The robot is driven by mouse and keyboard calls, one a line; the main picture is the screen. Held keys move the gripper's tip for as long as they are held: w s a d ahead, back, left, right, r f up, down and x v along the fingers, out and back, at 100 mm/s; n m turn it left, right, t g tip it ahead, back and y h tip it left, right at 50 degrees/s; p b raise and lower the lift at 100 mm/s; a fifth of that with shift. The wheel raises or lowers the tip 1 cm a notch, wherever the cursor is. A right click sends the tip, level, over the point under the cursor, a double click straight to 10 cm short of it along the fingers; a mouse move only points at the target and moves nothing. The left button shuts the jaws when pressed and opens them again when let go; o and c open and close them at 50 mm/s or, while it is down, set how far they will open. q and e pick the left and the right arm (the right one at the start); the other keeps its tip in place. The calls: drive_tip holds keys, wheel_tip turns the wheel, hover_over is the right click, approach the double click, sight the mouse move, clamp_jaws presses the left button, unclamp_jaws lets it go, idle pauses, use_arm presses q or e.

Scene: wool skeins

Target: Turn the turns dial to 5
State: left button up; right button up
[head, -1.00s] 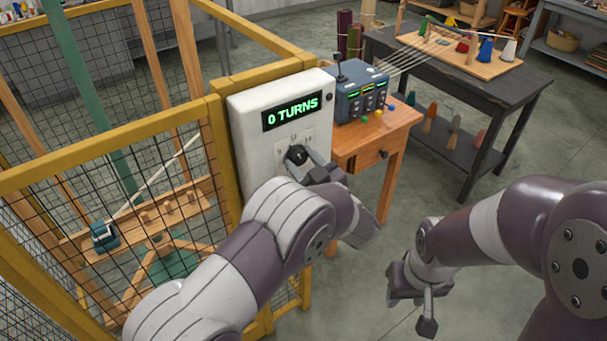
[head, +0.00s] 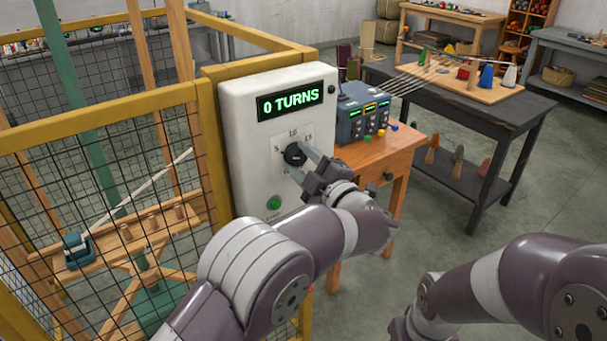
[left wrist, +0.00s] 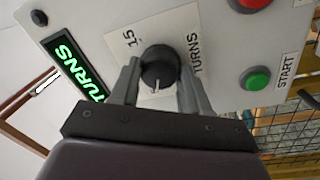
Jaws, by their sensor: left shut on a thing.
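The turns dial (head: 295,154) is a round black knob on the front of a white control box (head: 238,130). Numbers 5, 10 and 15 surround it. The green display (head: 291,100) reads 0 TURNS. My left gripper (left wrist: 159,76) is shut on the dial, one finger on each side. In the left wrist view the dial (left wrist: 160,66) has a white mark pointing to the bottom of the picture; 15 shows at its upper left, while the gripper hides the other numbers. My right gripper is mostly cut off at the bottom of the head view, its fingers unseen.
A green START button (left wrist: 255,79) and part of a red button (left wrist: 250,3) are on the box. A yellow-framed mesh fence (head: 100,125) stands to the left. A wooden table (head: 385,155) with a blue-grey control unit (head: 362,112) stands close on the right.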

use_arm(q)
drive_tip(key=shift+n+b, duration=0.3)
use_arm(e)
drive_tip(key=shift+f, duration=0.5)
use_arm(q)
drive_tip(key=o, duration=1.1)
drive_tip(key=shift+c, duration=0.2)
